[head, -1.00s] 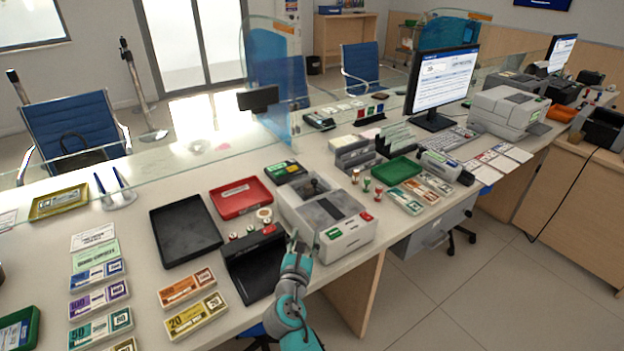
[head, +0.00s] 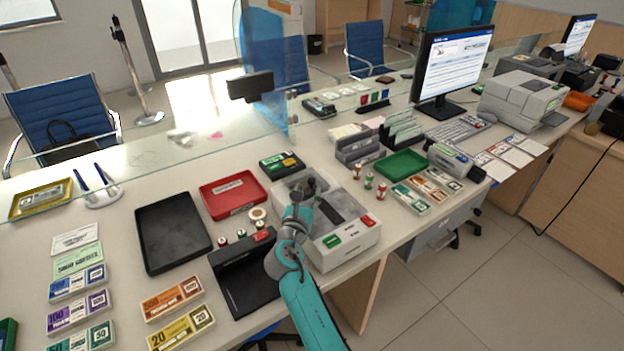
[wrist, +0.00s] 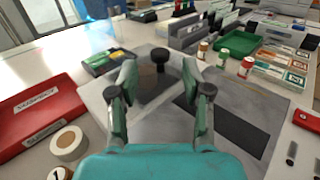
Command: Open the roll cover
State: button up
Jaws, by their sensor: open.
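A grey and white counter machine (head: 352,238) stands in the middle of the counter. Its top carries a translucent grey cover panel (wrist: 160,93) with a black knob (wrist: 160,55) standing up from it. I take this panel to be the roll cover; it lies flat and looks closed. My gripper (wrist: 159,76) is open and empty above the panel, with the knob just beyond the fingertips and roughly centred between them. In the head view my gripper (head: 302,188) is over the machine's left part and partly hides the panel. I cannot tell whether the fingers touch anything.
A dark slot plate (wrist: 225,122) lies right of the panel. A red tray (head: 234,194), a black tray (head: 172,233) and a black device (head: 243,277) stand to the left. Stamps (head: 368,180) and a green tray (head: 402,164) stand to the right. A glass screen (head: 160,145) runs behind.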

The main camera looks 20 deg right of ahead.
aim_at(311, 182)
jog(key=shift+x, duration=3.05)
grip_shut()
